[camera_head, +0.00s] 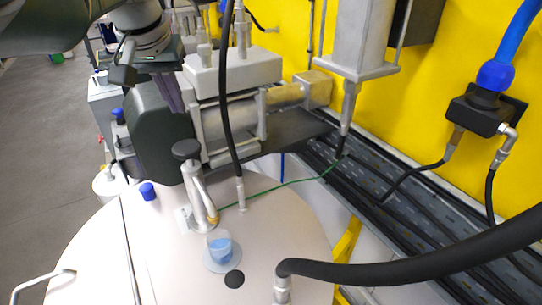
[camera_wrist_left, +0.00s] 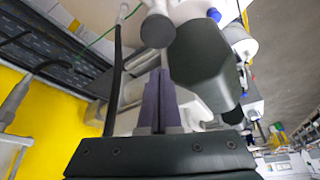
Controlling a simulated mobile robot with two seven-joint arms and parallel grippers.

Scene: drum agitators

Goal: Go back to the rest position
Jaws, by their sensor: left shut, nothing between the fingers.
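My left gripper (camera_head: 174,98) hangs from the upper left of the head view, in front of the drum agitator's dark motor housing (camera_head: 158,128). Its two purple fingers are shut with nothing between them. The left wrist view also shows the shut fingers (camera_wrist_left: 158,85), side by side, with the dark housing (camera_wrist_left: 205,60) beyond and to their right. The fingers appear apart from the housing, but the exact distance is hard to judge. My right gripper is not in view.
Black hoses (camera_head: 420,262) cross the right side before a yellow wall (camera_head: 445,120). Grey floor (camera_head: 45,130) is open at left.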

